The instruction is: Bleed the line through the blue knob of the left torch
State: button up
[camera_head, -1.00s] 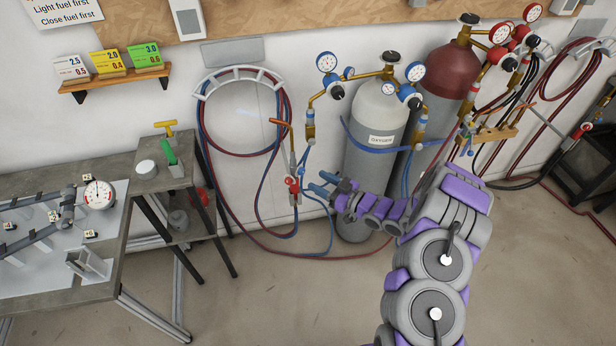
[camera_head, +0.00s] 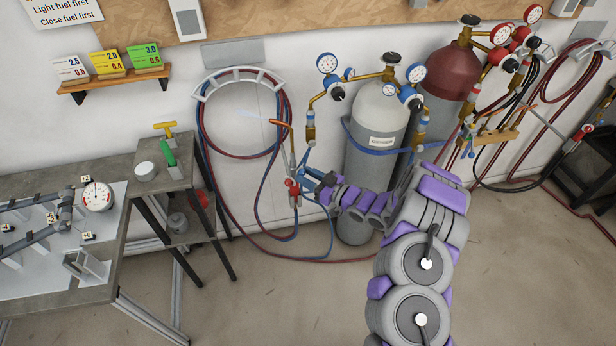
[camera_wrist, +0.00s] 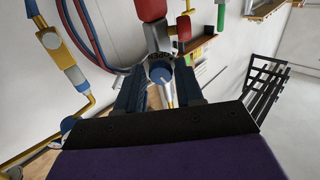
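The left torch (camera_head: 292,186) hangs upright below the hose rack, with its red knob and orange tip showing in the head view. In the wrist view its blue knob (camera_wrist: 161,75) faces me between my fingers, with the torch's metal body (camera_wrist: 157,38) behind it and a red knob (camera_wrist: 184,28) at upper right. My gripper (camera_head: 311,181) is at the torch's right side. In the wrist view my gripper (camera_wrist: 160,80) is open, a finger on each side of the blue knob, with a small gap seen on both sides. Contact cannot be told.
A grey oxygen cylinder (camera_head: 376,125) with gauges stands right of the torch, and a dark red cylinder (camera_head: 449,72) behind it. Red and blue hoses (camera_head: 240,154) loop on the wall rack. A small stand (camera_head: 150,182) and workbench (camera_head: 95,287) are at left. The floor in front is clear.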

grip_shut()
jog(key=shift+n, duration=0.3)
jog(key=shift+d+f+n+y+b, duration=0.2)
jog(key=shift+n+b, duration=0.85)
jog(key=shift+n, duration=2.6)
jog(key=shift+a+r+n+y+b, duration=0.2)
jog(key=shift+n+b, duration=0.85)
jog(key=shift+n, duration=2.6)
jog(key=shift+f, duration=0.1)
jog(key=shift+o, duration=1.9)
grip_release()
jog(key=shift+w, duration=0.1)
